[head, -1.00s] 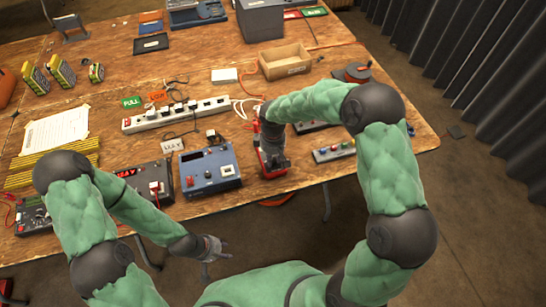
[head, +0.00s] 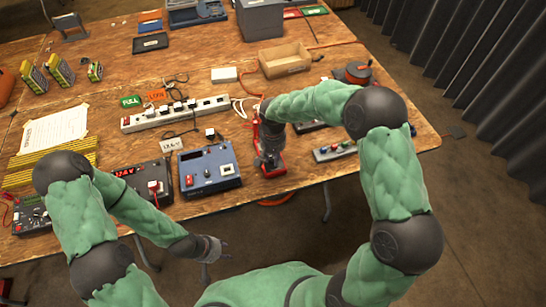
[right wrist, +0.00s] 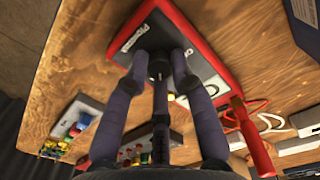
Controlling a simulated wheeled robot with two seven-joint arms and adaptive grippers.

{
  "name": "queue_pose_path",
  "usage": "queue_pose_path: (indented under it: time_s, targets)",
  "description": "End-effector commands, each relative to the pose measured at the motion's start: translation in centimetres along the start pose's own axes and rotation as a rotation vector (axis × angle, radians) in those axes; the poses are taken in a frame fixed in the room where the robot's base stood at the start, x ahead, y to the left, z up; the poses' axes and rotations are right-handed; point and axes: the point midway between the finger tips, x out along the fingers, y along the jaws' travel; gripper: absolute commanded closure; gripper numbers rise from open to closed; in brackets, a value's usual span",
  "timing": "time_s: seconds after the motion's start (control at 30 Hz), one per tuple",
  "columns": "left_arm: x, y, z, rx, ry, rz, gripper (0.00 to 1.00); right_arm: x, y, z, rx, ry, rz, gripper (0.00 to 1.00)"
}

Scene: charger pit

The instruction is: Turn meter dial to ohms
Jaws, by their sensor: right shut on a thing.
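The red-edged meter (head: 275,172) lies near the front edge of the table, to the right of the blue box. In the right wrist view its dark face has a red rim (right wrist: 208,45), with white labels. My right gripper (head: 267,163) is over the meter from above. In the right wrist view its fingers (right wrist: 160,68) are shut on the small dark dial at the middle of the face. The fingers hide most of the dial, so its setting cannot be read. My left gripper (head: 222,249) is open and empty, low in front of the table.
A blue box (head: 209,170) with a red switch stands left of the meter. A power strip (head: 176,114) with plugs lies behind. A strip with coloured buttons (head: 335,151) is to the right.

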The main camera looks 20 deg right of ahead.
Motion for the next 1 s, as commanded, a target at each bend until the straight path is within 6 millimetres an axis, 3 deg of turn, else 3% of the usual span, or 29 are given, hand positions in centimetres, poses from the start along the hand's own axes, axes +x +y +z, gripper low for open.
queue_pose_path:
  time_s: [0.4,1.0]
  targets:
    - [0.48,-0.17,-0.02,0.0,0.0,0.0,0.6,0.05,-0.03,0.01,0.25,0.0,-0.001,1.0]
    - [0.55,-0.2,-0.02,0.0,0.0,0.0,0.6,0.03,-0.03,0.03,0.311,-0.001,-0.001,1.0]
